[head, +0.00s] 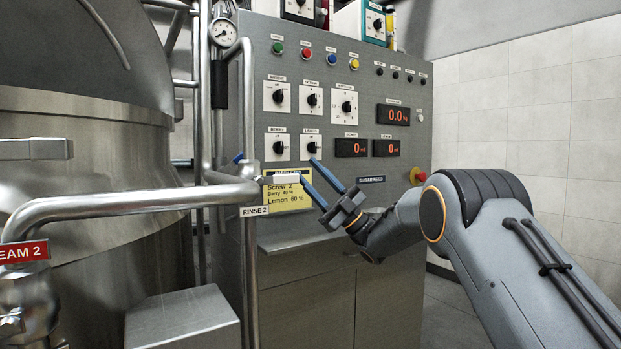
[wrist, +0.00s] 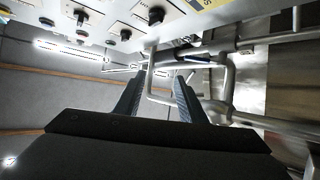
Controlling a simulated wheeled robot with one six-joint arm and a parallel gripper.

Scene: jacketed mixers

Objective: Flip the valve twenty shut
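No label reading twenty can be made out. A pipe labelled RINSE 2 (head: 255,211) runs beside the control cabinet, with a small blue piece (head: 238,158), perhaps a valve handle, at its joint. A short pale bar (head: 282,180) sticks out to the right of that joint; I cannot tell whether it is part of the valve. My gripper (head: 306,168) is right of the joint, its two blue fingers apart and pointing left toward it. In the wrist view my gripper (wrist: 160,77) is open, with nothing held; a bent pipe (wrist: 152,92) shows between and beyond the fingers.
The control cabinet (head: 235,100) with knobs and displays stands behind my gripper. A large steel mixer (head: 85,130) and a STEAM 2 pipe (head: 110,207) fill the left. A yellow recipe note (head: 290,199) is on the cabinet. A metal box (head: 182,320) stands low in front.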

